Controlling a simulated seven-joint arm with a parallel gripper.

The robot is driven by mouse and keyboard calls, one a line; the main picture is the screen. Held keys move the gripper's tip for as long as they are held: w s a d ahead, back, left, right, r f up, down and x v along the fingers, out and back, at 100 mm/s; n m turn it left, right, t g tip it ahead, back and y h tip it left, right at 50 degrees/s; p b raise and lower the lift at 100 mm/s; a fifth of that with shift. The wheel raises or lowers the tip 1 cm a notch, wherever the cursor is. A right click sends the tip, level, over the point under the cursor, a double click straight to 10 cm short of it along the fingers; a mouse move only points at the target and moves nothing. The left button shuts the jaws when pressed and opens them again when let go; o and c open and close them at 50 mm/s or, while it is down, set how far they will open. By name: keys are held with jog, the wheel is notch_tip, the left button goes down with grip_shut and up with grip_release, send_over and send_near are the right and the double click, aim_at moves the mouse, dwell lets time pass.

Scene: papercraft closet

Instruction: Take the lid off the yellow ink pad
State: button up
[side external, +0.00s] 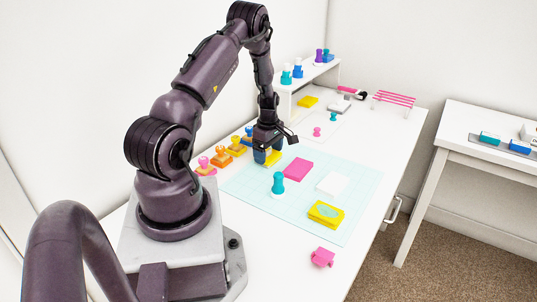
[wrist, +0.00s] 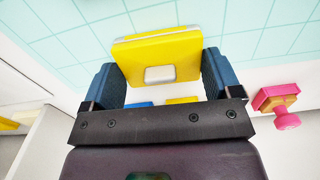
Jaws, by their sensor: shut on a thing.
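My gripper (side external: 267,157) is low over the far left part of the cutting mat. Its blue fingers are shut on a yellow ink pad (side external: 272,163), which shows partly below them. In the wrist view the yellow ink pad (wrist: 160,50) sits between the two fingers, with a pale grey tab on its near face. I cannot tell whether the fingers hold only its lid or the whole pad, or whether it touches the mat.
The pale teal mat (side external: 240,185) also bears a pink block (side external: 298,169), a teal stamp (side external: 278,183), a white card (side external: 333,184) and a yellow box with a teal top (side external: 326,213). Several stamps (side external: 221,156) line its left edge. A pink item (side external: 322,257) lies in front.

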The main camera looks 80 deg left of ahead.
jog(key=shift+r, duration=0.1)
jog(key=shift+r, duration=0.25)
notch_tip(320, 180, up, 2)
jog(key=shift+r, duration=0.2)
jog(key=s+d+r, duration=0.7)
jog(key=d+r, duration=0.3)
jog(key=d, duration=0.1)
send_over(243, 183)
notch_tip(243, 183, down, 6)
jog(key=f, duration=0.1)
notch_tip(243, 183, down, 7)
jog(key=shift+a, duration=0.1)
